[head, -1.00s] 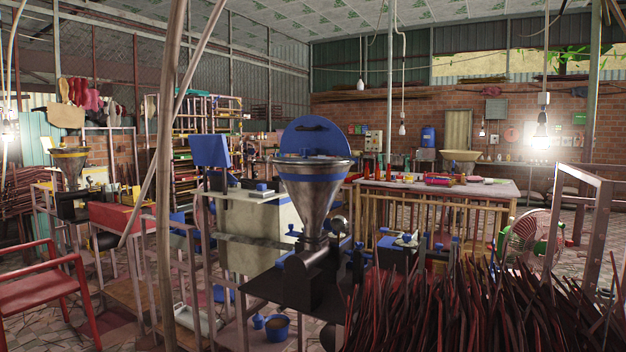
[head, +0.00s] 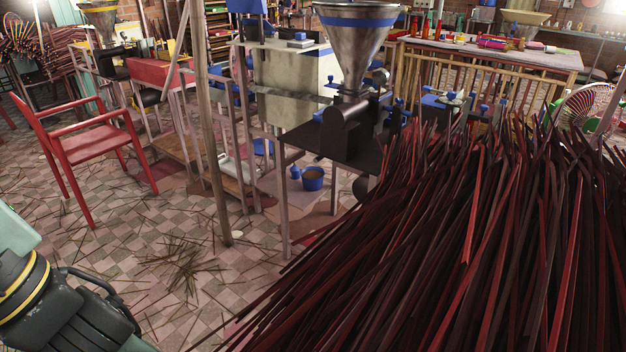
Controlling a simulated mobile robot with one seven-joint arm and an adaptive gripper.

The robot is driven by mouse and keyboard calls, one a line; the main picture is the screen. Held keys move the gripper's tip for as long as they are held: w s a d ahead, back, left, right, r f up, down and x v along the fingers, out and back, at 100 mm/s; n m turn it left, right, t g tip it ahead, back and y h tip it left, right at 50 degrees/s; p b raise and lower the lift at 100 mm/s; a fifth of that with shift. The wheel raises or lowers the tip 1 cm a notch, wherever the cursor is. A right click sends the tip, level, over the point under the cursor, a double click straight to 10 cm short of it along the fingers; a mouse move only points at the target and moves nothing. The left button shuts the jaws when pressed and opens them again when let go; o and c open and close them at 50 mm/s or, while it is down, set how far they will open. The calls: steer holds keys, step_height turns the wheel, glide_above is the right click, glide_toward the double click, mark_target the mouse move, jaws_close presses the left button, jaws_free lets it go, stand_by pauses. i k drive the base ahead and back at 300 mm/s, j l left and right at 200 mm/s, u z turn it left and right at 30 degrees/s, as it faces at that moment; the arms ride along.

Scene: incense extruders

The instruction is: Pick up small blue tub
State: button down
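The small blue tub (head: 313,179) stands upright on the tiled floor.
A large heap of dark red sticks (head: 470,240) fills the right foreground. A wooden pole (head: 207,120) stands left of the tub. A red chair (head: 98,145) is at the left. Tiled floor (head: 170,225) with scattered sticks lies between. A metal-funnel extruder (head: 358,50) rises above the tub.

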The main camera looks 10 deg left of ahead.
mark_target(312, 177)
steer(key=j, duration=1.65)
steer(key=i+j, duration=0.4)
steer(key=j, duration=0.15)
steer(key=i+j, duration=0.35)
steer(key=j, duration=0.2)
steer(key=i+l+u, duration=0.1)
steer(key=i, duration=1.2)
steer(key=i+l, duration=0.15)
steer(key=l, duration=0.15)
steer(key=i+l, duration=0.15)
steer(key=l, duration=0.15)
steer(key=i+l, duration=0.15)
steer(key=l, duration=0.15)
steer(key=i+l, duration=0.1)
steer(key=i, duration=0.35)
steer(key=i+l, duration=0.15)
steer(key=i, duration=0.25)
